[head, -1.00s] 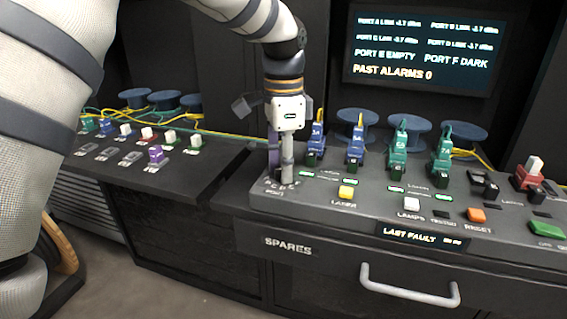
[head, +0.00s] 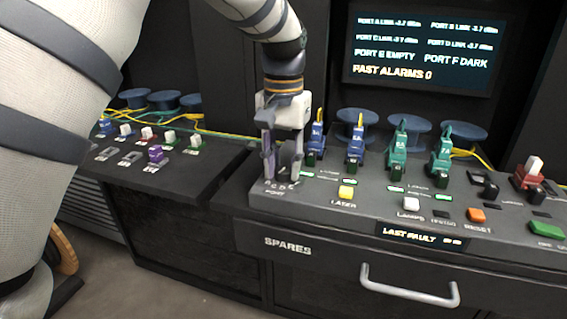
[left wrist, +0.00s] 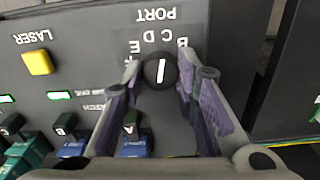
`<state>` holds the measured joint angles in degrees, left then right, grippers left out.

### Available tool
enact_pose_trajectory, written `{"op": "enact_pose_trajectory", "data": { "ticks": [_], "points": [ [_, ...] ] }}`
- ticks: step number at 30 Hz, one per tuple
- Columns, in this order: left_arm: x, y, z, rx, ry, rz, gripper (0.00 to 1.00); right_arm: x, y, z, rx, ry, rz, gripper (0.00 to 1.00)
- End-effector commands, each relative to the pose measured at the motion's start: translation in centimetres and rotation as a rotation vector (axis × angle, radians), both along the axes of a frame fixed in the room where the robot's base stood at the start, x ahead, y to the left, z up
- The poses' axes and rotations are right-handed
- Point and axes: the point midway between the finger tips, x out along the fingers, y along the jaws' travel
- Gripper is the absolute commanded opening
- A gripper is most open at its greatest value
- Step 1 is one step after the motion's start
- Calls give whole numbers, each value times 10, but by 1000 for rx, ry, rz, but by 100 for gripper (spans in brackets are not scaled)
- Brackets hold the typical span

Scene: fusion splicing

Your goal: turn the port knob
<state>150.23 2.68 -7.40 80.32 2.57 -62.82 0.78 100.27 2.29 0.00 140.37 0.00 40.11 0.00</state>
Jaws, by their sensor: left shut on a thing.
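The port knob (left wrist: 152,82) is a round black knob with a white line, below the PORT lettering in the left wrist view. Its line runs nearly straight up and down, one end towards the letters C and D; I cannot tell which letter exactly. My left gripper (head: 283,178) points down at the left end of the console. In the left wrist view its two fingers (left wrist: 160,80) stand on either side of the knob, shut on it. In the head view the fingers mostly hide the knob. My right gripper is not in view.
Blue plugs (head: 355,147) and green plugs (head: 397,155) stand upright just right of the gripper. The yellow LASER button (head: 347,192) is in front. A screen (head: 422,50) reads PORT E EMPTY and PORT F DARK. A drawer handle (head: 408,290) sticks out below.

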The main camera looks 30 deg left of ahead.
Motion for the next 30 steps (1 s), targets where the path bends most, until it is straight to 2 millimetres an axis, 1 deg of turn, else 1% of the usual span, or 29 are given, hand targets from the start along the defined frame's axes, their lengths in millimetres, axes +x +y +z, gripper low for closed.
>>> {"op": "enact_pose_trajectory", "data": {
  "ticks": [6,15,22,30],
  "points": [
    [0,0,1,2,-4,183,0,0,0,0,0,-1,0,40],
    [0,1,1,1,-4,366,0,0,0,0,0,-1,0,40],
    [0,1,1,1,-4,440,0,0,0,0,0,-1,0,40],
    [0,1,1,1,-4,464,0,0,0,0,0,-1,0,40]
  ]
}}
